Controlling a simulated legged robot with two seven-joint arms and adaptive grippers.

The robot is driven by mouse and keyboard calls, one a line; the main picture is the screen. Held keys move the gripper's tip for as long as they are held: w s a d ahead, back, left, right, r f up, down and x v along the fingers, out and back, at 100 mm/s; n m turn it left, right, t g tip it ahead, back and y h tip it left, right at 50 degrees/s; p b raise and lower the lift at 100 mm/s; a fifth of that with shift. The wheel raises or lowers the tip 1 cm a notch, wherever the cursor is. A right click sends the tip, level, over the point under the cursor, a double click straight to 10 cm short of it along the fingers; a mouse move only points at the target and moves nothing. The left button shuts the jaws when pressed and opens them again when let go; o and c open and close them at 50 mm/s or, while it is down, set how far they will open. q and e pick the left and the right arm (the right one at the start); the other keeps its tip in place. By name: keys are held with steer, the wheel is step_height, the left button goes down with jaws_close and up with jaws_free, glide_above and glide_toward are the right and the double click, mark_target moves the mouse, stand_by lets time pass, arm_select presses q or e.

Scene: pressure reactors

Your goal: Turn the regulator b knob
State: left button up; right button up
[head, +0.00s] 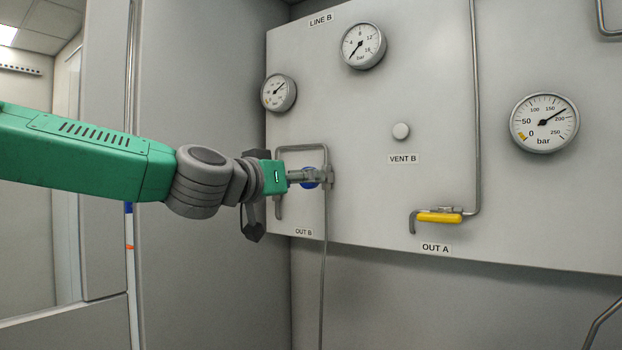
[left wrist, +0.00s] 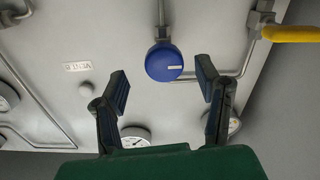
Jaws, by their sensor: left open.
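The blue round knob (head: 309,184) is on the grey panel above the OUT B label, partly hidden by my left gripper (head: 312,176) in the head view. In the left wrist view, the blue knob (left wrist: 165,64) shows whole, with a small white mark on its face. My left gripper (left wrist: 160,70) is open, with one dark finger on each side of the knob in that view. I cannot tell whether the fingertips reach past the knob's face or touch it. My right gripper is not in view.
A bent pipe (head: 300,147) runs around the knob area. A yellow valve handle (head: 439,217) is to the right, above OUT A. The VENT B button (head: 401,131) and gauges (head: 363,46) are on the panel. A cabinet wall (head: 205,270) stands at left.

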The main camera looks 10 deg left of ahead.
arm_select(q)
steer(key=shift+w+d+f, duration=0.1)
steer(key=shift+w+d, duration=0.05)
steer(key=shift+w, duration=0.75)
steer(key=shift+w+d, duration=0.1)
steer(key=shift+w, duration=0.8)
steer(key=shift+d, duration=0.1)
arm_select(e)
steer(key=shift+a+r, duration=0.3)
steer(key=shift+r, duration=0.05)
arm_select(q)
steer(key=shift+d, duration=0.1)
steer(key=shift+d, duration=0.1)
steer(key=c, duration=1.2)
steer(key=shift+o, duration=0.2)
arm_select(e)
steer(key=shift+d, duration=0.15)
